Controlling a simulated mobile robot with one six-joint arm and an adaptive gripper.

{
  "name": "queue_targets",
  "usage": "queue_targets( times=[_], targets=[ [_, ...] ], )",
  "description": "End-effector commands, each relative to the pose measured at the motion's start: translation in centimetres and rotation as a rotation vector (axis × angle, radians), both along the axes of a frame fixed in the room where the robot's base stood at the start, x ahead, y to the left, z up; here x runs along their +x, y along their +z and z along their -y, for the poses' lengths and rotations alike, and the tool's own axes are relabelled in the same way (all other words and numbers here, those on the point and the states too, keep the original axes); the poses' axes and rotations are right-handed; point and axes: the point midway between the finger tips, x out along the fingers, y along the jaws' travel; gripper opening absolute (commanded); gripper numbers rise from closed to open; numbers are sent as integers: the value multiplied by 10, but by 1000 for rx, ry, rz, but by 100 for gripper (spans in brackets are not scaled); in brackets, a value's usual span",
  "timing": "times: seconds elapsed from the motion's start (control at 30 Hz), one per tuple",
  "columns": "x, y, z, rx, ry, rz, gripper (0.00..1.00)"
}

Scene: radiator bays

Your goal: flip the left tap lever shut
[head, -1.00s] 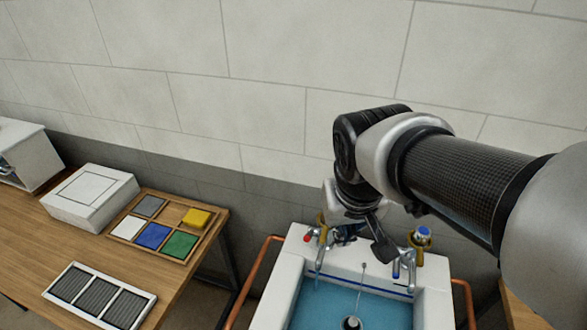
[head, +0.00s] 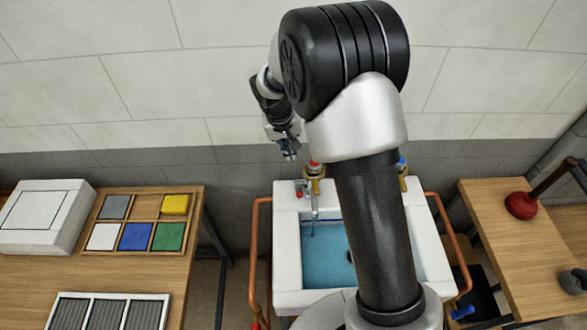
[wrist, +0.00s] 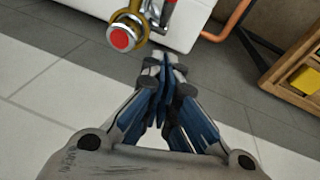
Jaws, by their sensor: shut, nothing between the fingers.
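The left tap (head: 315,180) stands at the back left of the white sink (head: 287,245). It has a brass body, a red cap and a chrome spout over the basin. A small red-tipped part, perhaps its lever, shows at its left. My gripper (head: 290,155) is shut and empty, above and left of the tap, in front of the wall. In the wrist view my gripper (wrist: 164,65) points toward the sink edge. The left tap's red cap (wrist: 121,38) is just up and left of the fingertips, apart from them as far as I can tell.
The right tap (head: 404,178) with a blue cap is partly behind my arm. Copper pipes (head: 254,245) run on both sides of the sink. A wooden table with a tray of coloured tiles (head: 140,207) is left. A plunger (head: 521,205) lies on the right table.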

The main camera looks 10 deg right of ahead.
Motion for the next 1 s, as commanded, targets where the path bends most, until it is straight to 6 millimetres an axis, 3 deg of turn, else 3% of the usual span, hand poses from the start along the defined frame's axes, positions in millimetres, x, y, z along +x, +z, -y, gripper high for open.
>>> queue_targets(
  times=[0.53,0.67,1.0],
  targets=[
    [2,-12,1,-2,-1,-4,0],
    [5,-32,5,-1,-1,-6,0],
    [15,-102,17,-2,0,-6,0]
  ],
)
